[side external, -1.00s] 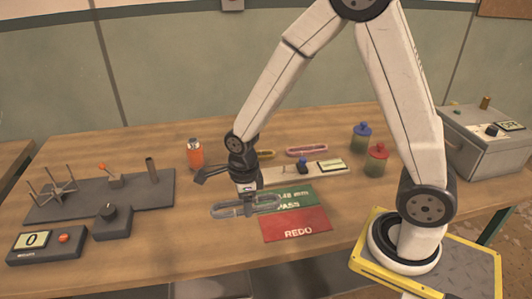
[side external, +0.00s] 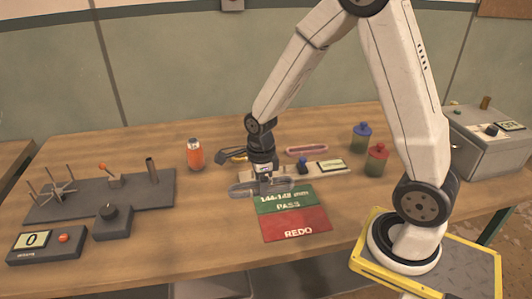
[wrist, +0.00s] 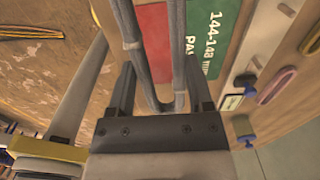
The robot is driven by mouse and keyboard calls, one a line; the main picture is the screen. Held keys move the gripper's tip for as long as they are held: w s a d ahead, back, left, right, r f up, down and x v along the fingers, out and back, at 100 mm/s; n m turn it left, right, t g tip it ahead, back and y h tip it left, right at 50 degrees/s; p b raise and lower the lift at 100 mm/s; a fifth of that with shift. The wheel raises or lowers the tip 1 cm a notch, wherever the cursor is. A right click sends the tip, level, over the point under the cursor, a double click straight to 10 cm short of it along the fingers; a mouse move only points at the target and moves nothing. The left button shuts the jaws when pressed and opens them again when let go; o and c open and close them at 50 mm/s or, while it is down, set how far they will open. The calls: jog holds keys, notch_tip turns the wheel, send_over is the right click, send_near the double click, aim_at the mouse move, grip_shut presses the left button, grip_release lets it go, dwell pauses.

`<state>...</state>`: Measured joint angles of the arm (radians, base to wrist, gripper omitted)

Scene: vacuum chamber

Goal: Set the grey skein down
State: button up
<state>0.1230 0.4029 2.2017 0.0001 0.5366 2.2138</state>
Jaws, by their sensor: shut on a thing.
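My gripper (side external: 264,184) points down and is shut on the grey skein (side external: 241,189), a long flat loop. The skein lies level across the far left edge of the green PASS card (side external: 285,204). I cannot tell whether it touches the card or hangs just above it. The red REDO card (side external: 296,225) adjoins the green one on the near side. In the wrist view the grey skein (wrist: 139,60) runs between my fingers, with its rounded end near the palm. The green card (wrist: 208,35) and red card (wrist: 152,25) show behind it.
A pale board with a display (side external: 331,164) lies just behind the green card, close to my gripper. A pink skein (side external: 307,151) lies beyond. Jars (side external: 376,160) stand right. Table left of the cards is clear.

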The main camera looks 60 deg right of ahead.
jog(key=s+d+r, duration=0.1)
jog(key=s+d, duration=0.2)
jog(key=d, duration=1)
jog(key=shift+s, duration=0.35)
jog(key=shift+d, duration=0.1)
jog(key=w+d+f, duration=0.1)
jog(key=w+f, duration=0.2)
jog(key=w, duration=0.1)
jog(key=w+d+f, duration=0.2)
jog(key=w+f, duration=0.1)
jog(key=w, duration=0.1)
jog(key=w+d+f, duration=0.2)
jog(key=w, duration=0.2)
jog(key=shift+f, duration=0.4)
jog(key=shift+w+f, duration=0.25)
jog(key=shift+f, duration=0.05)
jog(key=shift+w+d+f, duration=0.1)
jog(key=shift+w+f, duration=0.05)
jog(key=shift+f, duration=1.65)
